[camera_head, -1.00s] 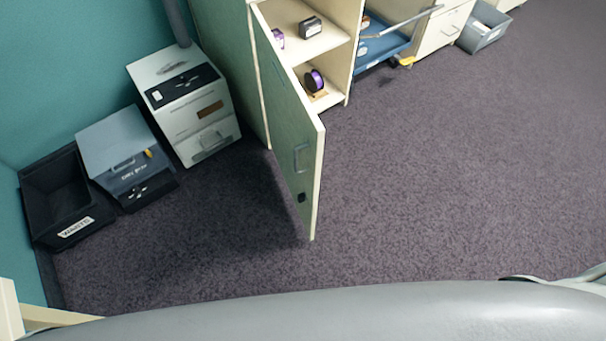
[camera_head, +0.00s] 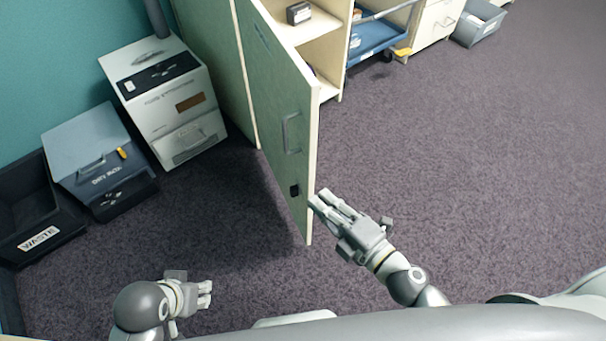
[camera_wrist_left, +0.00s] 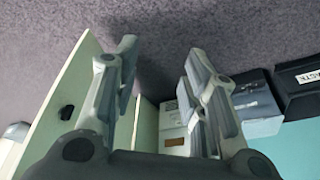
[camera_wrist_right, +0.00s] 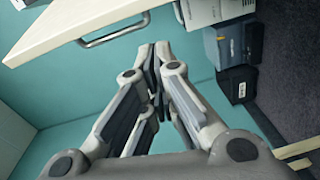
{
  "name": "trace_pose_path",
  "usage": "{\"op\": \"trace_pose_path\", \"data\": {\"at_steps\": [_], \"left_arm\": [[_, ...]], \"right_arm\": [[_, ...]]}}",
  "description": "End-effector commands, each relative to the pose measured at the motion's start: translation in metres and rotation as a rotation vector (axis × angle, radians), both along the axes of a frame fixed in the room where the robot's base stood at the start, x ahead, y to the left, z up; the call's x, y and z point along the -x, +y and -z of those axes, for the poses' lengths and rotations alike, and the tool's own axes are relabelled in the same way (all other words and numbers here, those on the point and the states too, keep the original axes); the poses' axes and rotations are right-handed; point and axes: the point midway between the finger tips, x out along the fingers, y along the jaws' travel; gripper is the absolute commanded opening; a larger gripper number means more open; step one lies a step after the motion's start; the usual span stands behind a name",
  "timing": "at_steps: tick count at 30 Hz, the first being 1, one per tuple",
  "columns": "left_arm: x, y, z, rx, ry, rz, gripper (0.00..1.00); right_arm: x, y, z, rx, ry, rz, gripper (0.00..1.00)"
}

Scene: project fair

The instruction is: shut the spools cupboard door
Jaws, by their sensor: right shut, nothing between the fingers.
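The spools cupboard door (camera_head: 275,110) stands wide open, its green outer face with bar handle (camera_head: 290,133) and black lock (camera_head: 294,190) turned left. My right gripper (camera_head: 316,200) is shut and empty, its fingertips close by the lower part of the door's free edge; I cannot tell if they touch. In the right wrist view the fingertips (camera_wrist_right: 160,50) are together near the pale door edge (camera_wrist_right: 75,25). My left gripper (camera_head: 208,294) is low on the handle side, apart from the door. The left wrist view shows its fingers (camera_wrist_left: 162,55) spread and empty.
The cupboard shelf (camera_head: 318,27) holds a small dark box (camera_head: 299,13). A blue cart (camera_head: 375,40) stands beyond the cupboard. A white cabinet (camera_head: 165,100), a blue-grey bin (camera_head: 85,150) and a black waste bin (camera_head: 35,215) line the left wall. The carpet at right is clear.

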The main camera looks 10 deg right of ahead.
Motion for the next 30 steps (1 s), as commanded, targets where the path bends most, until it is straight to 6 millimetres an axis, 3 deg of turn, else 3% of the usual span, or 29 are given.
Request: {"op": "trace_pose_path", "data": {"at_steps": [6, 11, 30], "left_arm": [[0.008, 0.002, -0.019, 0.0, -0.014, -0.001, 0.4], [0.006, 0.001, -0.016, 0.0, -0.008, -0.001, 0.4], [-0.007, -0.003, 0.074, -0.002, 0.04, 0.007, 0.4]], "right_arm": [[0.009, 0.014, -0.028, 0.051, -0.116, -0.058, 0.0], [0.002, 0.02, -0.033, 0.054, -0.124, -0.062, 0.0], [-0.074, 0.071, -0.034, 0.053, -0.123, -0.059, 0.0]]}}
